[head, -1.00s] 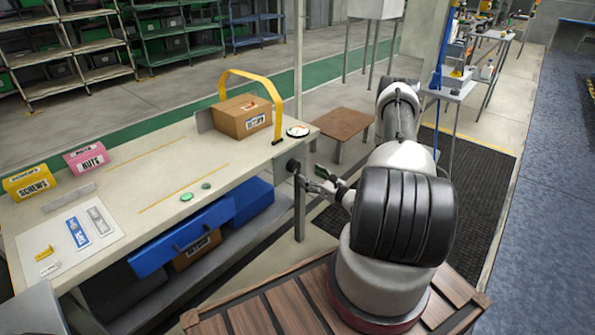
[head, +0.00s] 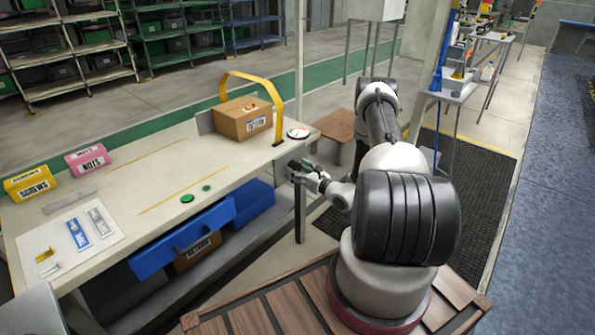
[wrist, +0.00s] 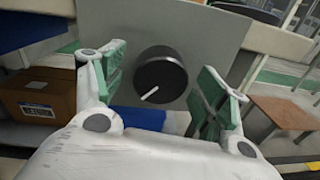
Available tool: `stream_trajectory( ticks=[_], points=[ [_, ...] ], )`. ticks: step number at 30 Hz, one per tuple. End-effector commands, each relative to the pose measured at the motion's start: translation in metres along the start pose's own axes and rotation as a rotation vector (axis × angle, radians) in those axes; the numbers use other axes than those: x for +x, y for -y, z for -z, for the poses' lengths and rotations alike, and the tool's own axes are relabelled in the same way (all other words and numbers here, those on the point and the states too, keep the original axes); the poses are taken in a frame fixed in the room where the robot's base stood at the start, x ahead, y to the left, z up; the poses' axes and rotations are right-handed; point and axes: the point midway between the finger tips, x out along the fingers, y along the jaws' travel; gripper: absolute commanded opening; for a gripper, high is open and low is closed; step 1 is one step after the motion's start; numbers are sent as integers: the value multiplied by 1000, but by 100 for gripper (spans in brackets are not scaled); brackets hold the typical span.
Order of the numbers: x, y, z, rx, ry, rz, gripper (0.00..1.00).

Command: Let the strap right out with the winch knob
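The winch knob (wrist: 160,75) is a round black knob with a white pointer line, on a grey plate (wrist: 200,35) in the wrist view. The pointer aims to the lower left. My gripper (wrist: 165,90) is open, with a green-padded finger on each side of the knob and gaps between. In the head view my gripper (head: 303,172) is at the bench's right end and hides the knob. The yellow strap (head: 262,80) arches over a cardboard box (head: 241,120) on the bench. A round white dial (head: 298,133) sits beside the strap's near end.
The workbench (head: 130,195) also holds a yellow screws box (head: 29,184), a pink nuts box (head: 88,160) and two green buttons (head: 187,198). A blue drawer (head: 180,240) sticks out below its front. A brown stool (head: 337,126) stands behind my gripper.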

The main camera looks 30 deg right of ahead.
Motion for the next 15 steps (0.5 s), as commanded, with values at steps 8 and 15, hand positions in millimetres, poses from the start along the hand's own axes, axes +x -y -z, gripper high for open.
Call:
stream_trajectory(
  ticks=[8,15],
  points=[
    [0,0,0,0,0,0,27],
    [0,0,0,-16,1,0,27]
  ],
)
